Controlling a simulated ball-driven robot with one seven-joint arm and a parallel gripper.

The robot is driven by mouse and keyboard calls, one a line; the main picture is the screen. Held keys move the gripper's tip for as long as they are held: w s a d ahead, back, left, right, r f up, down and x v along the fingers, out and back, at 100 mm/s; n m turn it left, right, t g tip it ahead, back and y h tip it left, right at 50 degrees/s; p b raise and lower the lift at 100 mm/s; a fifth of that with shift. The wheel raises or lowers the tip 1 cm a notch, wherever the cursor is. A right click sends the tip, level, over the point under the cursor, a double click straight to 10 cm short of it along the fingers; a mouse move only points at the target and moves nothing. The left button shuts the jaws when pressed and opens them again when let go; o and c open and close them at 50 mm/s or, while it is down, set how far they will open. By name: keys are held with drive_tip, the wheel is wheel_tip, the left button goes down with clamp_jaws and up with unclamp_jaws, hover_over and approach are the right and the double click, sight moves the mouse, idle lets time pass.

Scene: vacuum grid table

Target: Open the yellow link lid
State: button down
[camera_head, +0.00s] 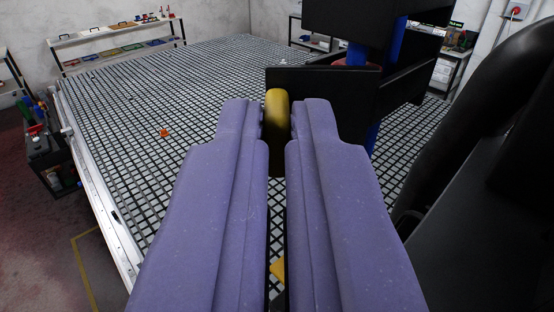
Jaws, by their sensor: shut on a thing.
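The yellow link lid (278,99) shows as a small rounded yellow piece between the tips of my gripper (277,120). My gripper's two purple fingers are close together with the yellow piece pinched between them. A dark panel (322,88) stands right behind the yellow piece. The lower part of the yellow piece is in shadow and partly hidden by the fingers. I cannot tell how far the lid is open.
The grid table (130,120) stretches out to the left and back, mostly bare. A small orange piece (164,133) lies on it. Black blocks with blue posts (357,54) rise at the right. A shelf (118,45) with coloured items stands at the back left.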

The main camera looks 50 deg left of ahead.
drive_tip(key=c, duration=1.2)
unclamp_jaws()
drive_tip(key=shift+c, duration=0.2)
drive_tip(key=shift+r, duration=0.25)
drive_tip(key=s+r+b, duration=0.2)
drive_tip(key=s+b, duration=0.1)
drive_tip(key=s, duration=0.5)
drive_tip(key=s+a+r+b, duration=0.1)
drive_tip(key=s+r+b, duration=0.1)
drive_tip(key=s, duration=0.6)
drive_tip(key=shift+r+b, duration=0.25)
drive_tip(key=shift+b, duration=0.15)
drive_tip(key=shift+w, duration=0.1)
